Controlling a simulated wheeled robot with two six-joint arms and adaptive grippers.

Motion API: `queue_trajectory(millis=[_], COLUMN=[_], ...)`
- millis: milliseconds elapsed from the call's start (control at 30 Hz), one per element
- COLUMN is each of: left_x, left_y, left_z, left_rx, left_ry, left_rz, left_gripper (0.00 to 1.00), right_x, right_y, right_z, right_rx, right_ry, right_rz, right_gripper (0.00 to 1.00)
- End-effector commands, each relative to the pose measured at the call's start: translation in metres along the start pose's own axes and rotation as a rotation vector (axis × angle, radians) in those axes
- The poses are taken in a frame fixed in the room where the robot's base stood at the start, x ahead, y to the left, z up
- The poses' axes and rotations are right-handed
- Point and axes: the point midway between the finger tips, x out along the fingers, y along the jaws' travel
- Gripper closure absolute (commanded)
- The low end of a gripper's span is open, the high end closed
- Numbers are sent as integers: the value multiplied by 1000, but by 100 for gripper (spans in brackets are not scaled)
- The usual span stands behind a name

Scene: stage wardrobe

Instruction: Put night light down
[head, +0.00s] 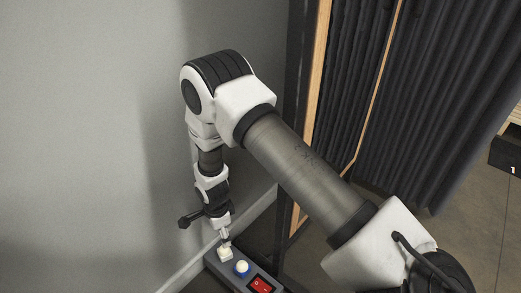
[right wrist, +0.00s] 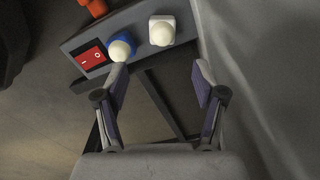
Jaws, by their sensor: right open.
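Two small lamps with round white domes stand side by side on a grey power strip (right wrist: 69,47); I cannot tell which one is the night light. One has a white base (right wrist: 162,30) and also shows in the head view (head: 225,254). The other has a blue base (right wrist: 121,47) and also shows in the head view (head: 242,268). My right gripper (right wrist: 163,75) is open and empty. Its fingers point towards the white lamp, which lies just past the fingertips, apart from them. In the head view the gripper (head: 224,237) is right above this lamp. My left gripper is out of view.
The strip has a red rocker switch (head: 261,285) beside the blue lamp. An orange piece (right wrist: 92,6) shows at the strip's far side. A grey wall (head: 90,130) stands close on the left. Dark curtains (head: 420,100) in a wooden frame hang on the right.

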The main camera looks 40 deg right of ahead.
Motion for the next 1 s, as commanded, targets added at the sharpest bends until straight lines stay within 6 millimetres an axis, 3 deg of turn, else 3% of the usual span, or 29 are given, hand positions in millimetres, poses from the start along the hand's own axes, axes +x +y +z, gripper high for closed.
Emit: queue_trajectory(millis=[167,267,400,500,633,900,1000], left_x=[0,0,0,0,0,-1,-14], left_y=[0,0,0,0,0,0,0], left_z=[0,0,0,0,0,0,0], left_rx=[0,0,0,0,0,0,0], left_ry=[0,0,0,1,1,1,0], left_rz=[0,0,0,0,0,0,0], left_gripper=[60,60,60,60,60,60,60], right_x=[29,44,46,40,34,33,20], right_y=[59,115,185,217,234,234,234], right_z=[-16,-29,-46,-53,-57,-57,-57], right_rx=[-387,-770,-1295,-1565,-1732,-1750,-1749], right_ry=[-3,-8,-13,-12,-8,-5,-5], right_rz=[13,15,10,5,-2,-6,-6], right_gripper=[30,30,30,30,30,30,30])
